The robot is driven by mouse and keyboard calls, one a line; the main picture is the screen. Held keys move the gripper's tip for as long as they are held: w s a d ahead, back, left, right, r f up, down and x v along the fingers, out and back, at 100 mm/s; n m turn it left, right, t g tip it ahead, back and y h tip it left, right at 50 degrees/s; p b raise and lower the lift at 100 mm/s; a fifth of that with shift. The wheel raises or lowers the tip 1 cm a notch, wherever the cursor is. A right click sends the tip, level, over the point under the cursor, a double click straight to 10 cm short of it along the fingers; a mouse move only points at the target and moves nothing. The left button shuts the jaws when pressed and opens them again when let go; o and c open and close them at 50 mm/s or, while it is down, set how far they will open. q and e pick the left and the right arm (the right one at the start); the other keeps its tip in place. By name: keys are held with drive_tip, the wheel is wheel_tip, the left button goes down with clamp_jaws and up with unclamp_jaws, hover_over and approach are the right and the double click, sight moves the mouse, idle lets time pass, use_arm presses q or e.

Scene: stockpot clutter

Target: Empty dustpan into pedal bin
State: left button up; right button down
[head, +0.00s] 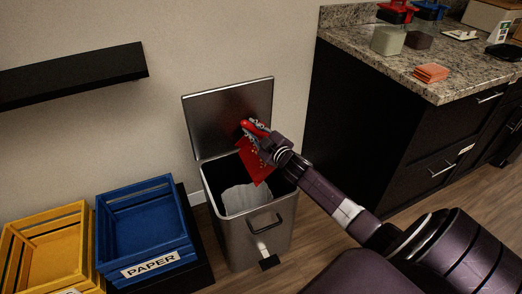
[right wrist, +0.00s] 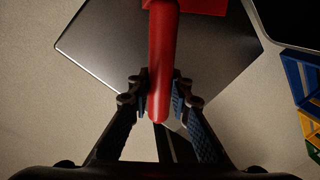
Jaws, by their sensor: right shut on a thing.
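A red dustpan (head: 257,165) hangs tilted over the mouth of a metal pedal bin (head: 245,232), with several small pale bits on its pan. The bin's lid (head: 230,115) stands open against the wall, and a pale liner (head: 245,198) shows inside. My right gripper (head: 256,130) is shut on the dustpan's handle, above the bin. In the right wrist view the red handle (right wrist: 162,60) sits between the two fingers (right wrist: 155,92). The bin's pedal (head: 269,262) is at its front foot. My left gripper is not in view.
A blue crate marked PAPER (head: 150,262) and a yellow crate (head: 45,245) stand left of the bin. A dark cabinet with a granite counter (head: 375,62) stands to the right, with orange cloths (head: 431,72) on top. A black shelf (head: 75,75) juts from the wall at upper left.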

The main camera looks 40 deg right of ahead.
wheel_tip(320, 180, up, 2)
drive_tip(key=shift+r+p, duration=0.15)
drive_tip(key=shift+p, duration=0.85)
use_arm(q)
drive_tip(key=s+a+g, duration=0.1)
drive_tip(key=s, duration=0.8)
use_arm(e)
wheel_tip(320, 180, down, 4)
drive_tip(key=b, duration=0.3)
drive_tip(key=shift+r, duration=0.2)
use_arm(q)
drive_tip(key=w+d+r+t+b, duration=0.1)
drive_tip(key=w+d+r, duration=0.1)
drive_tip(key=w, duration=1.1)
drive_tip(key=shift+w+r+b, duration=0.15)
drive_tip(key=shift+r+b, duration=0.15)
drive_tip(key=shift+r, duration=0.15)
use_arm(e)
wheel_tip(320, 180, down, 2)
drive_tip(key=shift+f, duration=0.15)
